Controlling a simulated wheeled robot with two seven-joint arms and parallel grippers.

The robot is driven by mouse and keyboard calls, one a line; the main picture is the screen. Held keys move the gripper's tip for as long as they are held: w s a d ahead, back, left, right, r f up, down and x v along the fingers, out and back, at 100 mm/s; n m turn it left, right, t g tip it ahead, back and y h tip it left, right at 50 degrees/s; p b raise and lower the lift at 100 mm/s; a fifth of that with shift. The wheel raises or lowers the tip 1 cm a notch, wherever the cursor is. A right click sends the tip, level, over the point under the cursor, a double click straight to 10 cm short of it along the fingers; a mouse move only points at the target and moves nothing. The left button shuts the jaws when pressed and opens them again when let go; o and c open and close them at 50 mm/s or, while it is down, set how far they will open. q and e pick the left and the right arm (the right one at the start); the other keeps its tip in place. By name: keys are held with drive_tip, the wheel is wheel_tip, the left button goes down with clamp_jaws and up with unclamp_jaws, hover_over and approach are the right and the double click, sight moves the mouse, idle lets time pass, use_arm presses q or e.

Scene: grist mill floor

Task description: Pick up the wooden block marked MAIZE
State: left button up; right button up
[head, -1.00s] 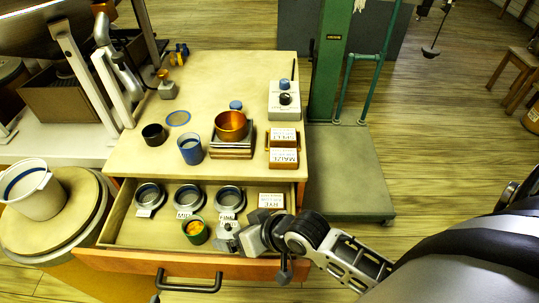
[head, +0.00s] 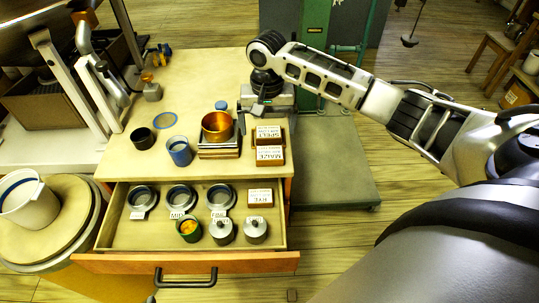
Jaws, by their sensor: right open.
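The wooden block marked MAIZE (head: 269,161) lies on the table top near its right front edge, its white label facing up and upside down to me. A similar block marked SPELT (head: 268,141) lies directly behind it. My right gripper (head: 262,107) points down over the back right of the table, behind both blocks and apart from the MAIZE block. It is open, and I see nothing held in it; its fingertips are hard to make out. My left gripper is not in view.
A grey boxy device (head: 282,101) is partly hidden behind my right gripper. A copper bowl (head: 217,126) on stacked boards stands left of the blocks. The open drawer (head: 137,234) in front holds rings, a green cup, two knobbed weights and a RYE block (head: 261,204).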

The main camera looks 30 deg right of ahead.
hover_over(270, 153)
drive_tip(key=f, duration=0.5)
drive_tip(key=shift+a+f, duration=0.2)
drive_tip(key=shift+a, duration=0.2)
drive_tip(key=shift+w+d+f+b, duration=0.1)
drive_tip(key=shift+d+f+b, duration=0.1)
drive_tip(key=shift+f, duration=1.2)
drive_tip(key=shift+d+f+b, duration=0.15)
drive_tip(key=shift+f, duration=1.2)
drive_tip(key=shift+c, duration=0.3)
drive_tip(key=c, duration=1)
